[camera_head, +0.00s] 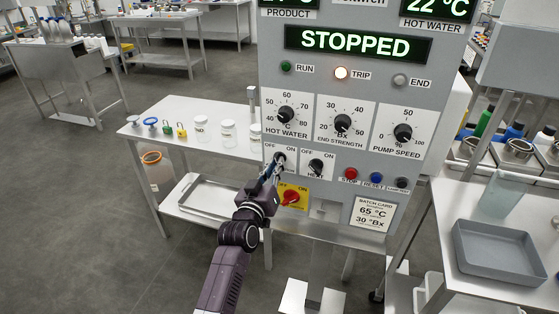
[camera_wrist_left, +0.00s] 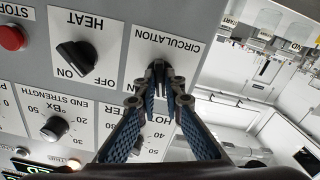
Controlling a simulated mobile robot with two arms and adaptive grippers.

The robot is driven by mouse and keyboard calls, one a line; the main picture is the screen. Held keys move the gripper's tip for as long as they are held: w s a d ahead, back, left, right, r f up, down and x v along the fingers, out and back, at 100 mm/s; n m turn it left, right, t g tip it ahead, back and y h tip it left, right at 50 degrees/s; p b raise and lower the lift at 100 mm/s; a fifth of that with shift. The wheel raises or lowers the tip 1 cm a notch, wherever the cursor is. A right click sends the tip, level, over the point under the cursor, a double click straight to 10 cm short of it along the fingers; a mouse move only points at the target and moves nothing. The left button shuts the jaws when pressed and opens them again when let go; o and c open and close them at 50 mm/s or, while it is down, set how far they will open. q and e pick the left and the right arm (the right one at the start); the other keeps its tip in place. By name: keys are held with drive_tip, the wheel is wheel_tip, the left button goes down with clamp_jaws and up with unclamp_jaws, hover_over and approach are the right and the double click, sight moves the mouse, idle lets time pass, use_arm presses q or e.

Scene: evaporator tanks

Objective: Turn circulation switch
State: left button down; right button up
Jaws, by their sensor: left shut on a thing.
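The circulation switch (camera_head: 279,158) is a dark rotary knob on the lower left of the grey panel, with OFF and ON above it. My left gripper (camera_head: 275,168) reaches it from below. In the left wrist view, which is upside down, the fingertips (camera_wrist_left: 160,77) are closed on both sides of the circulation switch (camera_wrist_left: 158,67), under its CIRCULATION label (camera_wrist_left: 166,45). The fingers partly hide the knob, so I cannot tell which mark it points to. My right gripper is in neither view.
The heat switch (camera_head: 316,166) is close on the right, apparently towards OFF. A red knob on a yellow plate (camera_head: 292,196) sits just below. Red, blue and dark buttons (camera_head: 376,178) lie further right.

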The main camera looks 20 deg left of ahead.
use_arm(q)
drive_tip(key=n+p, duration=0.1)
drive_tip(key=n, duration=0.4)
drive_tip(key=shift+f+n, duration=0.1)
drive_tip(key=shift+n, duration=0.2)
idle(0.4)
drive_tip(key=c, duration=2)
unclamp_jaws()
drive_tip(key=shift+o, duration=0.2)
